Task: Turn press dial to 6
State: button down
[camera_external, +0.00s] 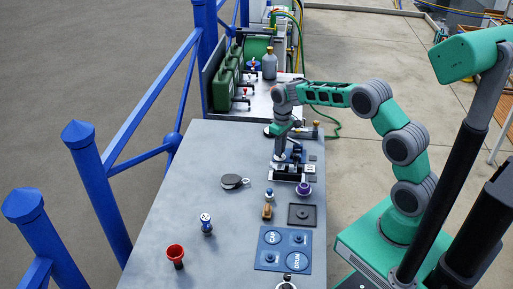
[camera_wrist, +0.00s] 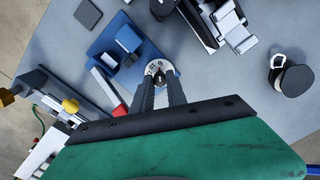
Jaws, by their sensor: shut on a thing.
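The press dial (camera_wrist: 158,66) is a small white disc with dark numerals and a dark knob at its middle. It sits by the blue press base (camera_wrist: 112,38) in the wrist view. My gripper (camera_wrist: 161,84) has its two grey fingers closed on the knob. The fingers cover part of the dial face, and I cannot tell which number it is set to. In the external view my gripper (camera_external: 279,154) points down at the far part of the grey table, beside the blue and black press (camera_external: 291,170). The dial is hidden there.
A black round thing with a ring (camera_external: 234,182), a red cup (camera_external: 175,253), a blue stamp-like piece (camera_external: 206,223), a purple knob (camera_external: 304,188) and a blue panel (camera_external: 283,249) are on the table. Green cans (camera_external: 229,76) stand beyond. The table's left-middle is mostly clear.

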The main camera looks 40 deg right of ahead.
jog(key=c, duration=1.3)
grip_release()
notch_tip(320, 180, up, 8)
jog(key=shift+d+f+b, duration=0.1)
jog(key=shift+b, duration=0.45)
